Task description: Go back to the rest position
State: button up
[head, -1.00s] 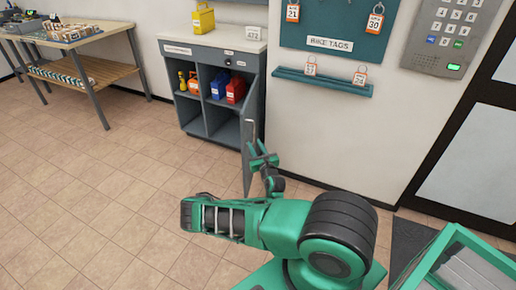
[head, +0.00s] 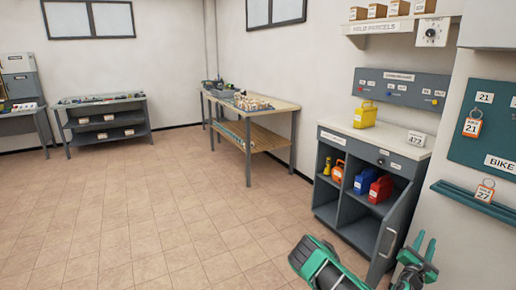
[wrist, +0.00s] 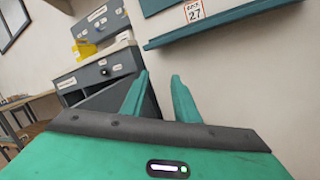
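My gripper (head: 420,258) is at the lower right of the head view, beside the open door of the grey cabinet (head: 340,223). In the wrist view its two green fingers (wrist: 158,98) stand apart with nothing between them. The fingers point toward the wall below the teal shelf. Part of my green arm shows at the bottom edge of the head view; the rest of it is out of view.
The cabinet door (head: 385,245) stands open close to my gripper. A yellow container (head: 365,115) is on the cabinet top, with red, blue and orange containers inside. The teal shelf (head: 480,204) is on the wall at right. Tables line the back; the tiled floor (head: 170,220) is clear.

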jog(key=s+d+r+m+g+h, duration=0.4)
jog(key=s+d+r+m+g, duration=0.15)
jog(key=m, duration=0.25)
jog(key=s+d+r+m+g+y, duration=0.1)
jog(key=s+r+m+g+y, duration=0.1)
jog(key=s+m+g, duration=0.5)
jog(key=s+d+r+m+g+y, duration=0.1)
jog(key=s+r+m+g+y, duration=0.1)
jog(key=s+m+g, duration=0.45)
jog(key=s+a+r+m+t+y, duration=0.1)
jog(key=s+a+r+m+y, duration=0.1)
jog(key=s+a+r+y, duration=0.2)
jog(key=s+a+r+m+t+y, duration=0.2)
jog(key=s+a+r+y, duration=0.2)
jog(key=s+a, duration=0.7)
jog(key=s+a+r+m+t+y, duration=0.1)
jog(key=s+a+r+y, duration=0.3)
jog(key=a, duration=1.2)
jog(key=s+m+y, duration=0.1)
jog(key=s+y, duration=0.1)
jog(key=s, duration=0.1)
jog(key=shift+s+r+m+t+y, duration=0.2)
jog(key=shift+s+m+t+y, duration=0.1)
jog(key=shift+s+m, duration=0.05)
jog(key=shift+w+f, duration=0.25)
jog(key=shift+w, duration=0.35)
